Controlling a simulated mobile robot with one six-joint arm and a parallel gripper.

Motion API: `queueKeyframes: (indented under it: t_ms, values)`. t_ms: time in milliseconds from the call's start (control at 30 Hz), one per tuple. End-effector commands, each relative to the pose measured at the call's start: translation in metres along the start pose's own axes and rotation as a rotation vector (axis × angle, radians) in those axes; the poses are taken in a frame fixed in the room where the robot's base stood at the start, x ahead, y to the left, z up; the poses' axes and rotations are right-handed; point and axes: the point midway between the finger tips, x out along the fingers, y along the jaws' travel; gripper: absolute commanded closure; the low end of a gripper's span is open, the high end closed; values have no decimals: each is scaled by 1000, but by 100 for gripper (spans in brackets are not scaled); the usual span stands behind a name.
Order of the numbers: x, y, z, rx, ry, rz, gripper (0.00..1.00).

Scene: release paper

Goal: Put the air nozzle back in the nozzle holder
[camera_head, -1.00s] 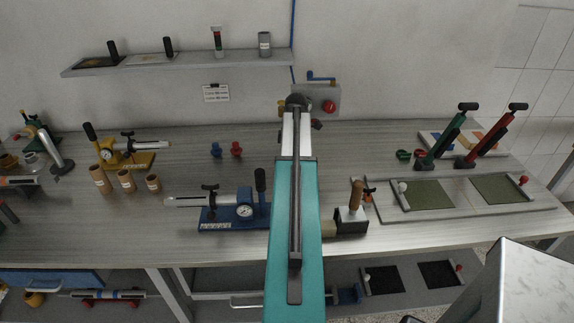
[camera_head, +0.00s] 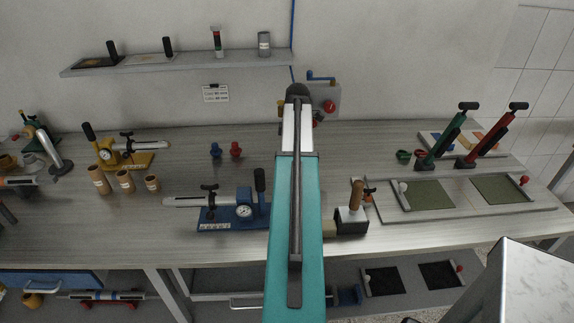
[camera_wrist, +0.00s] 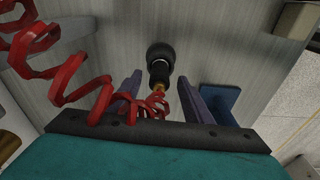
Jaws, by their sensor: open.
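In the wrist view, a dark round-headed nozzle (camera_wrist: 160,62) with a brass fitting (camera_wrist: 159,88) stands over the grey streaked surface, between and just beyond my fingers. A red coiled hose (camera_wrist: 73,78) runs from near the fitting, between the fingers, out to the upper left. My gripper (camera_wrist: 158,88) is open, one finger on each side of the fitting, and a gap shows on both sides. In the head view my teal arm hides the gripper and nozzle. I cannot tell which part is the nozzle holder.
A blue part (camera_wrist: 222,100) lies right of my right finger, and a pale block (camera_wrist: 297,19) is at upper right. In the head view, a blue gauge pump (camera_head: 238,209) is left of my arm and a wooden-handled block (camera_head: 351,214) right. A wall box (camera_head: 325,99) is behind.

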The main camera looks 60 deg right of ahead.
Motion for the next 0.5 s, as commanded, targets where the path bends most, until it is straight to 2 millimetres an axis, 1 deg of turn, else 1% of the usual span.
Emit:
queueKeyframes:
  t_ms: [500]
  values:
    - [-61,2,1,1,0,2,54]
